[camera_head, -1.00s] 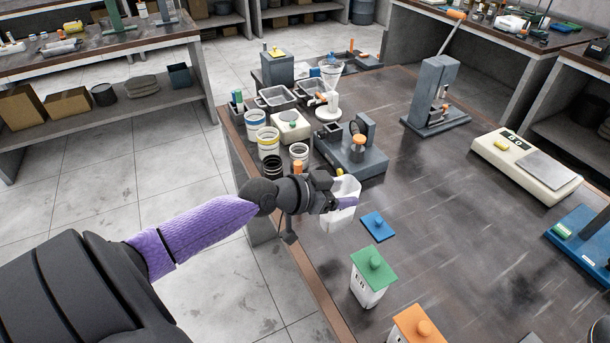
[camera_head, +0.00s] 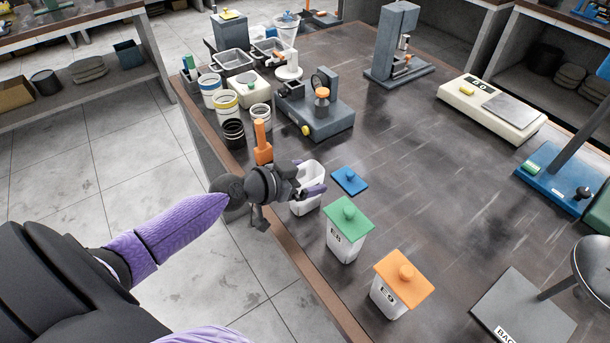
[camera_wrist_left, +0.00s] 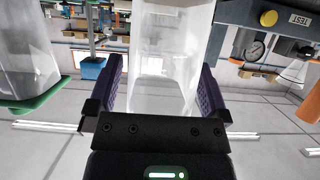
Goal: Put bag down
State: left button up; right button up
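My left gripper (camera_head: 308,191) has its purple fingers on either side of a white, open-topped container (camera_head: 304,206), near the table's left edge. In the left wrist view this container (camera_wrist_left: 168,55) looks translucent and fills the space between the fingers. I cannot tell whether its base touches the table. Nothing seen is clearly a bag; the held container is the only thing in my grip. A blue lid with a knob (camera_head: 350,181) lies on the table just right of it. A dark plate with a partly cut-off label starting "BA" (camera_head: 522,308) lies at lower right. My right gripper is not in view.
A green-lidded container (camera_head: 345,240) and an orange-lidded one (camera_head: 389,298) stand close in front. An orange-handled item (camera_head: 263,148), a grey device with a gauge (camera_head: 315,112) and several tubs stand behind. A cream scale (camera_head: 492,110) is at right. The table's middle is clear.

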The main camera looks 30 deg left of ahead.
pick_arm(q)
jog(key=shift+s+r, duration=0.1)
jog(key=shift+r, duration=0.15)
jog(key=v, duration=1.2)
jog(key=s+a+f+n+g+y, duration=0.2)
jog(key=s+a+f, duration=0.1)
jog(key=f, duration=0.6)
jog(key=s+a+f+n+g+y, duration=0.2)
jog(key=s+a+f+y, duration=0.15)
jog(key=f, duration=0.55)
jog(key=s+d+f+g, duration=0.2)
jog(key=s+d+f, duration=0.2)
jog(key=s+f, duration=0.3)
jog(key=s+d+f+g, duration=0.35)
jog(key=s+f, duration=0.25)
jog(key=f, duration=0.2)
jog(key=s+d+f+m+g, duration=0.2)
jog(key=s+d+f, duration=0.2)
jog(key=s+d, duration=0.4)
jog(key=shift+d+f+b, duration=0.3)
jog(key=shift+d+b, duration=0.05)
jog(key=shift+d, duration=0.6)
